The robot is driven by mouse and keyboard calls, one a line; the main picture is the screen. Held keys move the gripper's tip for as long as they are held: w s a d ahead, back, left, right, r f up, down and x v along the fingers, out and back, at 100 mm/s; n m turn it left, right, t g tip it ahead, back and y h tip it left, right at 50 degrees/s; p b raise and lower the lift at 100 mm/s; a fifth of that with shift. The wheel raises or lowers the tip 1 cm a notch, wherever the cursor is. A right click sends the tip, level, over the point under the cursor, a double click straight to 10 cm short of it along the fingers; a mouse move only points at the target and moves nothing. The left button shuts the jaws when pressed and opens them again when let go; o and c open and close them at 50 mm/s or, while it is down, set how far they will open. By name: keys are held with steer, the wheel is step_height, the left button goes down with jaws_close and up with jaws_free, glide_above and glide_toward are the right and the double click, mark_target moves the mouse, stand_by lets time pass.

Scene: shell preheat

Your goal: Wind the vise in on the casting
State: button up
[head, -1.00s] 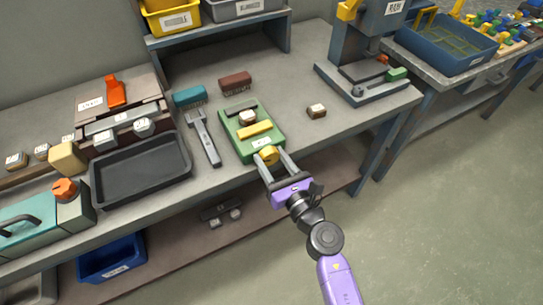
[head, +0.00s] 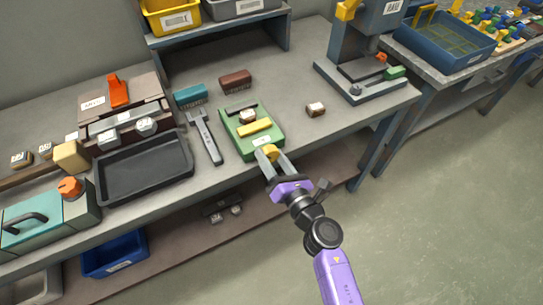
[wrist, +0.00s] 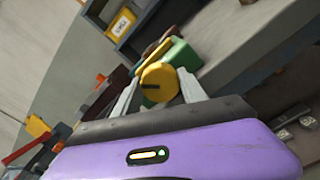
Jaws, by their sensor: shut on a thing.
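The green vise (head: 266,141) sits at the front edge of the bench in the head view, with a yellow jaw bar (head: 255,128) across it and a dark jaw (head: 241,108) behind. The casting (head: 248,117), a small brown and white block, lies between the two jaws; I cannot tell if the yellow bar touches it. The yellow knob (wrist: 159,84) with a dark slot is at the vise's front. My gripper (head: 271,155) is shut on this knob, one finger on each side. In the wrist view the knob hides most of the green vise (wrist: 183,55).
Teal (head: 190,94) and brown (head: 235,81) brushes lie behind. Another small block (head: 316,110) and a press (head: 366,75) are to the right. Open floor lies in front.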

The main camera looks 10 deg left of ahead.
steer(key=shift+s+f, duration=0.1)
steer(key=shift+f, duration=0.05)
steer(key=o, duration=1.4)
steer(key=shift+c, duration=0.2)
steer(key=v, duration=0.7)
steer(key=shift+s+d, duration=0.25)
steer(key=shift+s, duration=0.05)
